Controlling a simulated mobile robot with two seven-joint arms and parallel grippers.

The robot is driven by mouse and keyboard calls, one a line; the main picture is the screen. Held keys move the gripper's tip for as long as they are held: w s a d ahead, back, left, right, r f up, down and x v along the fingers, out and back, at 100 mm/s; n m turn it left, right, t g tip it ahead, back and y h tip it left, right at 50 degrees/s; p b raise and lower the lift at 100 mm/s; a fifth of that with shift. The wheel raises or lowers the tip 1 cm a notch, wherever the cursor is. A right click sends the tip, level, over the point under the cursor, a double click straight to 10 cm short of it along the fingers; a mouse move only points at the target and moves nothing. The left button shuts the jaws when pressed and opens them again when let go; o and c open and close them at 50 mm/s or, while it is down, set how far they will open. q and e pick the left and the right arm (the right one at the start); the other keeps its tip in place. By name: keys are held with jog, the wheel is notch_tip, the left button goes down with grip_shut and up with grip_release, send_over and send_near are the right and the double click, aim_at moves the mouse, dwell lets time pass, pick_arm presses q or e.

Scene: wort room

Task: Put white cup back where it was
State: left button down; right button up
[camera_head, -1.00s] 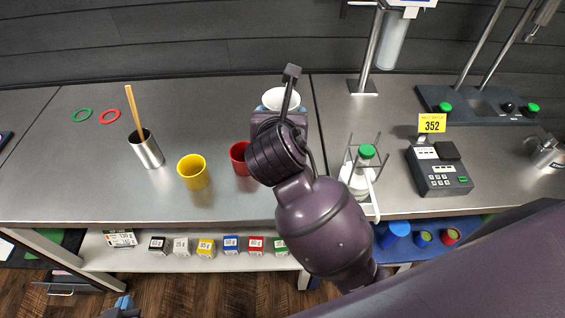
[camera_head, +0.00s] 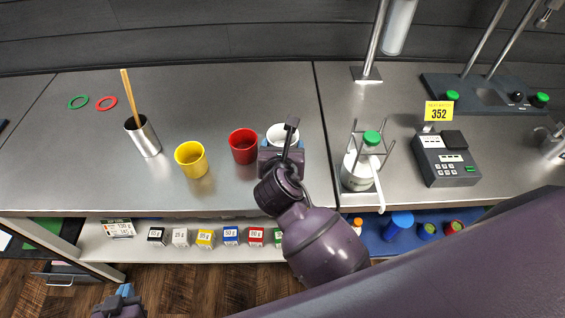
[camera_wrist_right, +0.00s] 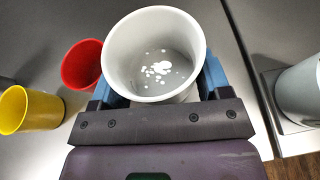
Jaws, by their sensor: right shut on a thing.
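The white cup (camera_head: 284,132) is upright at the right end of a row of cups on the steel bench, partly hidden by my right gripper (camera_head: 281,155). In the right wrist view the white cup (camera_wrist_right: 152,60) sits between the blue fingers of my right gripper (camera_wrist_right: 158,92), which is shut on it. White bits lie inside the cup. Whether its base touches the bench I cannot tell. My left gripper (camera_head: 122,302) shows only partly at the bottom left edge, low and away from the cups; its jaws are unclear.
A red cup (camera_head: 243,146) stands just left of the white cup, with a yellow cup (camera_head: 191,159) beyond. A steel beaker (camera_head: 143,138) holds a wooden stick. A bottle in a wire stand (camera_head: 358,172) is to the right. Small boxes (camera_head: 206,238) line the shelf below.

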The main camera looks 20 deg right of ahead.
jog(key=shift+f, duration=0.75)
jog(key=shift+f+b, duration=0.5)
jog(key=shift+f, duration=1.3)
jog(key=o, duration=1)
jog(key=shift+f, duration=0.1)
jog(key=shift+c, duration=0.2)
jog(key=shift+s, duration=0.1)
jog(key=v, duration=1.2)
jog(key=shift+p, duration=0.4)
